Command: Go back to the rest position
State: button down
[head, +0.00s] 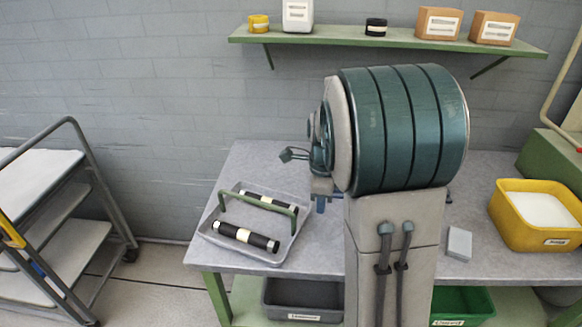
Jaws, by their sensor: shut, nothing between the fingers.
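My gripper (320,204) hangs down past the left side of my large ribbed green arm joint, fairly small in the head view. Its short blue fingers look shut and hold nothing. It is above the grey worktable (325,255), to the right of the grey tray (280,255) and apart from it. My arm hides part of the table and wall behind it.
The tray holds two black rollers and has a green handle (262,203). A yellow bin (508,228) and a small grey block (459,243) are on the right. A trolley (97,205) stands at left. A wall shelf (340,37) holds jars and boxes. Bins sit below the table.

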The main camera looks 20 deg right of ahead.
jog(key=s+a+r+n+t, duration=0.1)
jog(key=s+a+r+n, duration=0.1)
jog(key=s+n, duration=0.7)
jog(key=s+a+r+n+t, duration=0.2)
jog(key=s+a+n, duration=0.3)
jog(key=s+n, duration=0.4)
jog(key=shift+a+r+n, duration=0.15)
jog(key=shift+r+n, duration=0.7)
jog(key=shift+n, duration=1.45)
